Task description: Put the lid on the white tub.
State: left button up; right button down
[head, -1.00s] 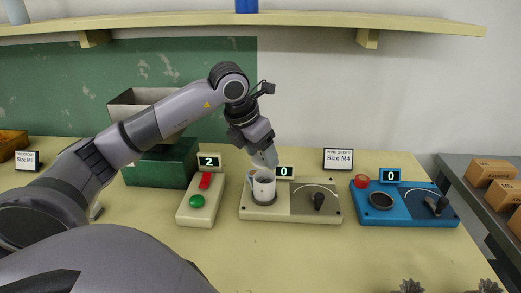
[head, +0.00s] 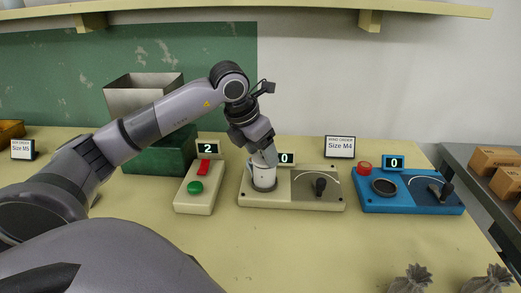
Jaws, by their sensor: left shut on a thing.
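The white tub (head: 264,180) stands upright on the round pad of the cream-coloured device (head: 333,201), whose display reads 0. My left gripper (head: 265,160) reaches down from above to the tub's top. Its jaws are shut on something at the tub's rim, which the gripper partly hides. I cannot make out a separate lid. My right gripper is not in view.
A cream box (head: 194,196) with a red switch and green button stands left, its display at 2. A blue device (head: 405,201) stands right. Behind are a green box (head: 159,158) and a shelf (head: 300,16). Grey sacks (head: 411,280) stand at the front right. The front middle is clear.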

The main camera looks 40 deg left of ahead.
pick_arm(q)
jog(key=shift+f+b, duration=0.45)
jog(key=shift+f, duration=0.1)
dwell(0.4)
jog(key=o, duration=1.1)
jog(key=shift+v, duration=3.65)
